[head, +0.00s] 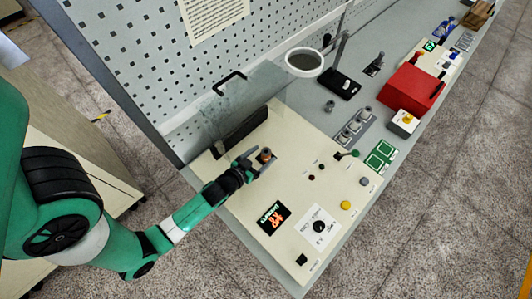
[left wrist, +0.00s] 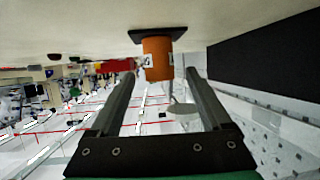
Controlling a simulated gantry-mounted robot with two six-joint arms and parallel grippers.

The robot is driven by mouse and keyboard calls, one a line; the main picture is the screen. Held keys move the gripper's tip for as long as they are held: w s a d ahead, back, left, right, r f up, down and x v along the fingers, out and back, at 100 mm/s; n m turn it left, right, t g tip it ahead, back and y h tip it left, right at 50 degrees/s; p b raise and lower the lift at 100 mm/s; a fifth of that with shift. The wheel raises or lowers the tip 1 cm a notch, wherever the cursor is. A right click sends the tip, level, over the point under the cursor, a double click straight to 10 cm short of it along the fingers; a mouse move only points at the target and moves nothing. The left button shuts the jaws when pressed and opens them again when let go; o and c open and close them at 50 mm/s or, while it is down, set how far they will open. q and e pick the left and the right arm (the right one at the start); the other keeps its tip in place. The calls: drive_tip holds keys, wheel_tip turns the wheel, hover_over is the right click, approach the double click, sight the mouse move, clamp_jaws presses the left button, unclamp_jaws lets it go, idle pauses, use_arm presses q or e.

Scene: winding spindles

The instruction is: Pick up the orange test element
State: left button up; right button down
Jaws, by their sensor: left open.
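The orange test element (head: 265,153) is a small cylinder standing on the cream panel near the panel's back edge. In the left wrist view the orange test element (left wrist: 157,58) sits on a dark square base, at the tips of my fingers. My left gripper (head: 257,161) is open, with its two dark fingers reaching toward the element. In the left wrist view my left gripper (left wrist: 161,75) has one finger on each side of the element's line, with nothing held between them. Whether a finger touches it I cannot tell. My right gripper is not in view.
A translucent hinged cover (head: 235,98) stands up just behind the element, beside a dark slot. The panel (head: 230,210) also carries a lit display (head: 273,217), a dial (head: 320,227) and several buttons. A red box (head: 410,90) stands farther right along the bench.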

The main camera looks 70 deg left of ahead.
sight(269, 149)
use_arm(q)
drive_tip(key=x, duration=0.5)
drive_tip(key=shift+w+a+r, duration=0.1)
drive_tip(key=shift+w+a, duration=0.1)
drive_tip(key=shift+w, duration=0.15)
clamp_jaws()
